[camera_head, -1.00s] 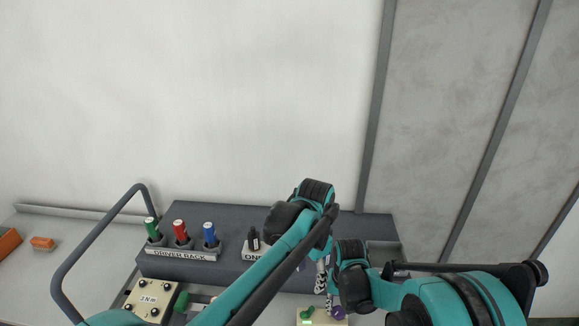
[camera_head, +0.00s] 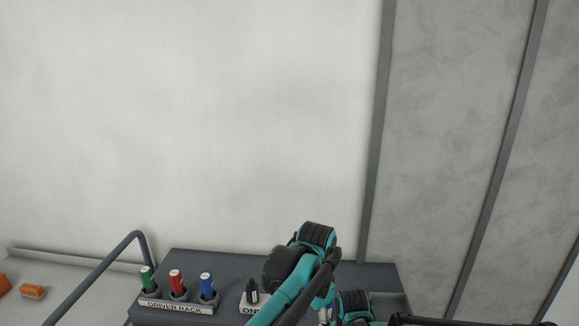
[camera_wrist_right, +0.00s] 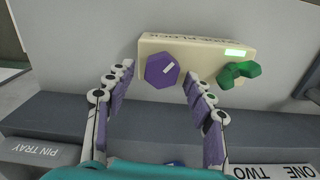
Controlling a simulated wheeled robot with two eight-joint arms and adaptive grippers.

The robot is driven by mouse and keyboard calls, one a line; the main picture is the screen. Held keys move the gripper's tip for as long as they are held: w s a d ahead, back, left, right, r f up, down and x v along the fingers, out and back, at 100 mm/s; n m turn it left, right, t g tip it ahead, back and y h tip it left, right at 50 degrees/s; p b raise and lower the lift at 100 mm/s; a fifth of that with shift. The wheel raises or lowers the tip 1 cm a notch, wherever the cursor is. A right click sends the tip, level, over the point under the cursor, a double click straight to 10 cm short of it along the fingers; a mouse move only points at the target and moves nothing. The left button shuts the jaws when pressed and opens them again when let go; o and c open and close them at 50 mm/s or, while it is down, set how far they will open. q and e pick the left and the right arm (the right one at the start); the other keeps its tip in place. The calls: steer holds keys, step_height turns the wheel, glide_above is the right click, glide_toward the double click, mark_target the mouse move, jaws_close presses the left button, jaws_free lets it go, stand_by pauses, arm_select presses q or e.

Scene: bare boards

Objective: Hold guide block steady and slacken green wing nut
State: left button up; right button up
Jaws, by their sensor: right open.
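The guide block (camera_wrist_right: 205,48) is a cream block with an upside-down label, at the top of the right wrist view. The green wing nut (camera_wrist_right: 238,73) sits on its right part, with a small lit green strip above it. A purple hexagonal knob (camera_wrist_right: 161,71) is on the block's left part. My right gripper (camera_wrist_right: 158,80) is open, its purple-padded fingers to either side of the purple knob; I cannot tell whether they touch it. The wing nut is outside the fingers, to the right.
In the head view the driver rack (camera_head: 177,304) holds green, red and blue drivers. A dark tool stands in a labelled holder (camera_head: 251,302) beside it. An orange-topped brush (camera_head: 32,291) lies at left. A pin tray (camera_wrist_right: 38,151) shows in the right wrist view.

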step_height(320, 180, up, 11)
stand_by(0.3)
steer(key=shift+r, duration=0.1)
arm_select(q)
steer(key=s+a+f+n+t+b, duration=0.1)
steer(key=s+a+f+n+t, duration=0.1)
steer(key=s+a+n, duration=0.2)
steer(key=s+a+f+n+t+b, duration=0.2)
steer(key=s+a, duration=0.3)
steer(key=a, duration=0.6)
steer(key=s+a+f+n+t+b, duration=0.1)
steer(key=s+a+f+n+t, duration=0.2)
steer(key=a, duration=0.5)
steer(key=s+f+n, duration=0.1)
steer(key=s+n, duration=0.1)
steer(key=shift+s+n, duration=0.25)
steer(key=shift+n, duration=0.05)
arm_select(e)
steer(key=s+d+n+t, duration=0.1)
steer(key=s+t, duration=0.2)
steer(key=s, duration=0.4)
steer(key=s+d+n+t, duration=0.1)
steer(key=s+t, duration=0.3)
steer(key=s, duration=0.4)
steer(key=shift+d+f, duration=0.3)
steer(key=shift+d, duration=0.45)
